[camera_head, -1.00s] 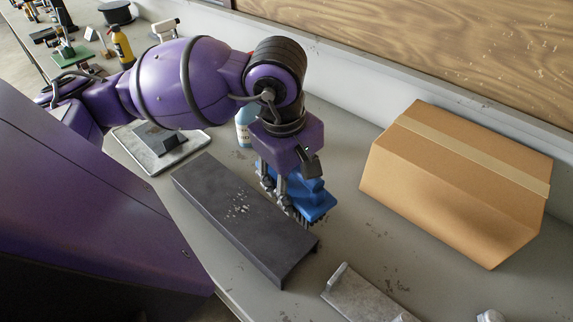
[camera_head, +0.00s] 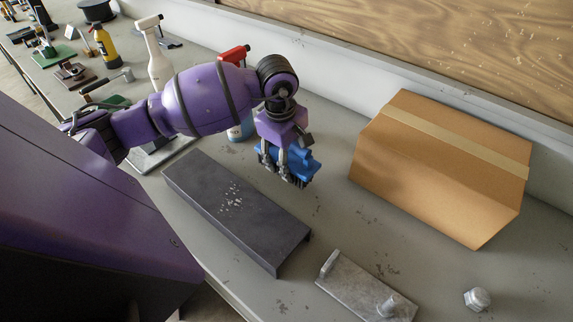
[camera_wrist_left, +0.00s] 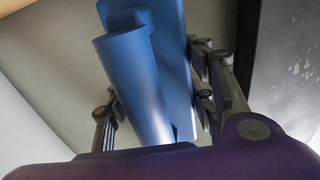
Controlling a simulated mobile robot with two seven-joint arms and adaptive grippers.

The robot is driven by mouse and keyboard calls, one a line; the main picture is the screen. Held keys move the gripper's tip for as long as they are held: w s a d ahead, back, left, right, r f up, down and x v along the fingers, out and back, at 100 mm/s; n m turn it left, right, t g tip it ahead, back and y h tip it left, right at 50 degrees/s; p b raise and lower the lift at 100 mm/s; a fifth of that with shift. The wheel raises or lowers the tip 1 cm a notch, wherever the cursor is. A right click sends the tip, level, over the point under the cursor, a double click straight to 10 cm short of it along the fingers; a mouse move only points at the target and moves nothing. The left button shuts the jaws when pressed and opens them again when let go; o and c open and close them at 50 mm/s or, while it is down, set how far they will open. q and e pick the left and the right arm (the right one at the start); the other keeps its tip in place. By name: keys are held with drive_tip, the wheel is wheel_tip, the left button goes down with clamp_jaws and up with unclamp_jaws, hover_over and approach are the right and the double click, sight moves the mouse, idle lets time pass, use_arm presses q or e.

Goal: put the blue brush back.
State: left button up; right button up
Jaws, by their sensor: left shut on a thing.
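The blue brush (camera_head: 298,164) has a blue body with dark bristles on its underside. My left gripper (camera_head: 280,172) is shut on it, with fingers on either side of its body. The brush seems to be held above the bench, behind the dark steel channel, bristles downward. In the left wrist view the brush (camera_wrist_left: 145,75) fills the middle, between the fingers of my left gripper (camera_wrist_left: 155,110). My right gripper is not in view.
The dark channel (camera_head: 235,210) lies in front of the brush. A cardboard box (camera_head: 440,170) stands to the right. A metal plate with a post (camera_head: 355,288) and a hex nut (camera_head: 477,298) lie nearer. Spray bottles (camera_head: 158,60) stand behind my arm. Bench between channel and box is clear.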

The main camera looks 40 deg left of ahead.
use_arm(q)
drive_tip(key=shift+w+a+f, duration=0.2)
drive_tip(key=shift+w+f, duration=0.1)
drive_tip(key=shift+f, duration=1.6)
drive_tip(key=shift+f, duration=0.1)
drive_tip(key=shift+f, duration=0.15)
drive_tip(key=o, duration=1.2)
drive_tip(key=r, duration=0.4)
drive_tip(key=s+r, duration=0.1)
drive_tip(key=r, duration=0.7)
drive_tip(key=shift+s+r, duration=0.2)
drive_tip(key=shift+s, duration=0.1)
